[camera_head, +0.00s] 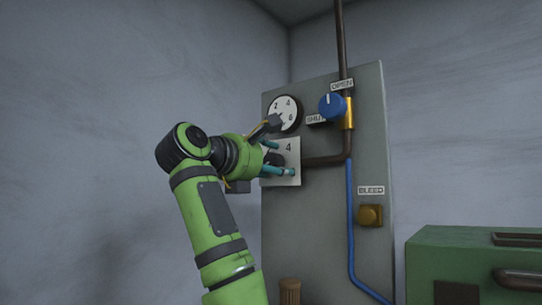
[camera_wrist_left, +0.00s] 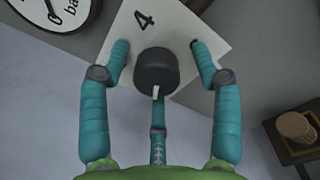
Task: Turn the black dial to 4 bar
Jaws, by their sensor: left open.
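The black dial (camera_wrist_left: 157,72) sits on a white plate (camera_wrist_left: 184,28) marked 4. In the wrist view its white pointer mark faces down the picture, away from the 4. My left gripper (camera_wrist_left: 160,60) is open, with its teal fingers on either side of the dial and a third finger below it; I see a gap between the side fingers and the dial. In the head view my left gripper (camera_head: 284,160) is at the plate (camera_head: 291,172) and partly hides the dial (camera_head: 277,160). The round gauge (camera_head: 285,115) hangs above; its reading is unclear. My right gripper is not in view.
A grey panel (camera_head: 320,235) carries a blue knob (camera_head: 331,106) between OPEN and SHUT labels, a brown pipe (camera_head: 342,50), a blue hose (camera_head: 350,220) and a brass knob (camera_head: 370,215). A green machine (camera_head: 450,262) stands at the lower right.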

